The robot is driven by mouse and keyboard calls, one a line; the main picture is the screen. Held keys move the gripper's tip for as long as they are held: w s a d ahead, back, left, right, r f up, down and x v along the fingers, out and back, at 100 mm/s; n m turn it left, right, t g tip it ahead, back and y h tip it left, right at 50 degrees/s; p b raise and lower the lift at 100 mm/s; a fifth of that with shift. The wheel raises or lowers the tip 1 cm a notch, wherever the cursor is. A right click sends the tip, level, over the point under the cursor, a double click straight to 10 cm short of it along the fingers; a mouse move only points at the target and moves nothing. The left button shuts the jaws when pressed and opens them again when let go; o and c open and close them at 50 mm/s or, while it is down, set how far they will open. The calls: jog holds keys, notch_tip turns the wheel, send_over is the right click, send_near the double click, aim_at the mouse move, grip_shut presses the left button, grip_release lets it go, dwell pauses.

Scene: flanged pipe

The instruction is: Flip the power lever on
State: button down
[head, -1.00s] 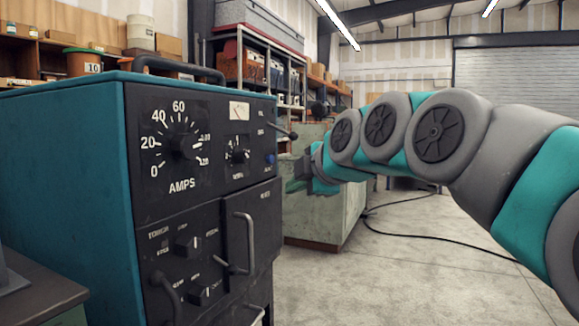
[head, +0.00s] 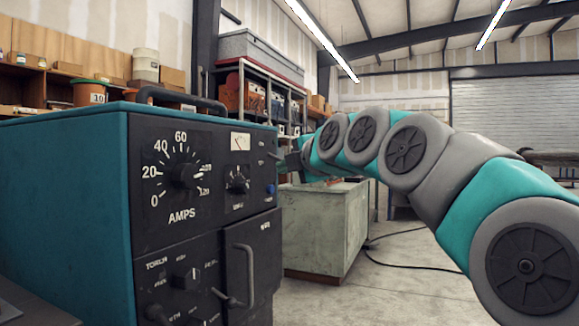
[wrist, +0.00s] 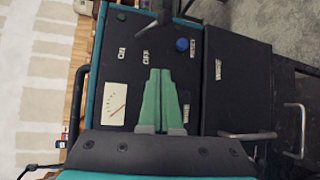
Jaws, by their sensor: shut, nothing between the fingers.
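The power lever (wrist: 163,14) is a dark bar at the top of the wrist view, by the ON and OFF labels on the black panel of the teal power unit (head: 65,200). In the head view the lever (head: 274,156) shows small at the panel's upper right edge, close to my gripper. My gripper (wrist: 160,72) has its green fingers closed together with nothing between them. They point at the panel below the OFF label, and a gap shows between the tips and the lever in the wrist view. Whether they touch the panel is unclear.
A blue reset button (wrist: 182,44) and a white meter (wrist: 115,103) are on the panel near my fingers. Door handles (head: 246,275) stick out lower down. A pale green cabinet (head: 325,225) stands behind my arm.

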jog(key=x, duration=0.7)
jog(key=shift+w+a+f, duration=0.1)
jog(key=shift+w+f, duration=0.05)
jog(key=shift+w, duration=0.1)
jog(key=shift+w+d+r, duration=0.15)
jog(key=shift+d+r, duration=0.1)
jog(key=shift+d, duration=0.75)
jog(key=shift+w+d+r, duration=0.15)
jog(key=shift+d+r, duration=0.05)
jog(key=shift+d, duration=0.75)
jog(key=shift+s+r+p, duration=0.1)
jog(key=shift+s+p, duration=0.05)
jog(key=shift+p, duration=0.15)
jog(key=shift+d+r, duration=0.15)
